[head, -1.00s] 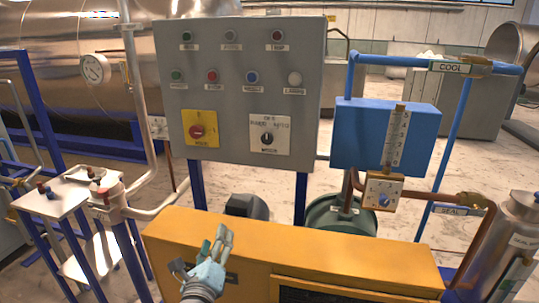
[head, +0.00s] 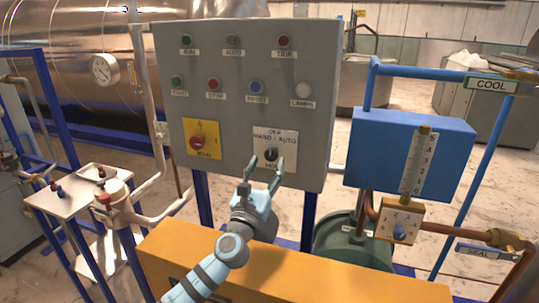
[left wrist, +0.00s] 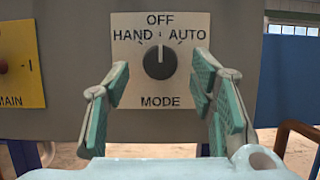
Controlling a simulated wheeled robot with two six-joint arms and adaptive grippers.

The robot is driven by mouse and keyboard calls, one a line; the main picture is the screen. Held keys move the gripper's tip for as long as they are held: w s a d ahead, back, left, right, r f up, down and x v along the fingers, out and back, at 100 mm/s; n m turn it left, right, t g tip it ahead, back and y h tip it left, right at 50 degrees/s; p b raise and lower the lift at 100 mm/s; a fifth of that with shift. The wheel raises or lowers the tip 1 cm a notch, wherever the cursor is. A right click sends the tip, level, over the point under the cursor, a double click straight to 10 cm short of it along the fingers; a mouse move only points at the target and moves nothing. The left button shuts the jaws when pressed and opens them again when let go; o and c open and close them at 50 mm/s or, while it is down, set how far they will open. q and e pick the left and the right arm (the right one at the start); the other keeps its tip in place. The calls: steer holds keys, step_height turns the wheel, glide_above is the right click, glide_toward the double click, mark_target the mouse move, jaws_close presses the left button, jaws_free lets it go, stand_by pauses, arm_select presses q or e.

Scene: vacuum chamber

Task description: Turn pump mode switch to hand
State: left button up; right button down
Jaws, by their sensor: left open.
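The pump mode switch is a black rotary knob (head: 271,155) on a white plate (head: 287,139) low on the grey control panel. In the left wrist view the knob (left wrist: 160,62) has its pointer straight up at OFF, with HAND to its left, AUTO to its right and MODE below. My left gripper (head: 268,164) is open just in front of the plate. In the left wrist view its two fingers (left wrist: 161,95) stand either side of the knob and below it, apart from it. My right gripper is not in view.
A yellow plate with the red MAIN switch (head: 197,141) is left of the mode plate. Push buttons and lamps fill the panel (head: 225,109) above. A blue box (head: 380,155) with a gauge stands right. An orange cabinet (head: 290,272) lies below my arm.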

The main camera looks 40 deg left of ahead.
mark_target(271, 159)
arm_select(q)
steer(key=x, duration=0.3)
steer(key=shift+w+f, duration=0.25)
steer(key=shift+s+r, duration=0.1)
steer(key=shift+s, duration=0.25)
steer(key=shift+c, duration=0.7)
steer(key=c, duration=1)
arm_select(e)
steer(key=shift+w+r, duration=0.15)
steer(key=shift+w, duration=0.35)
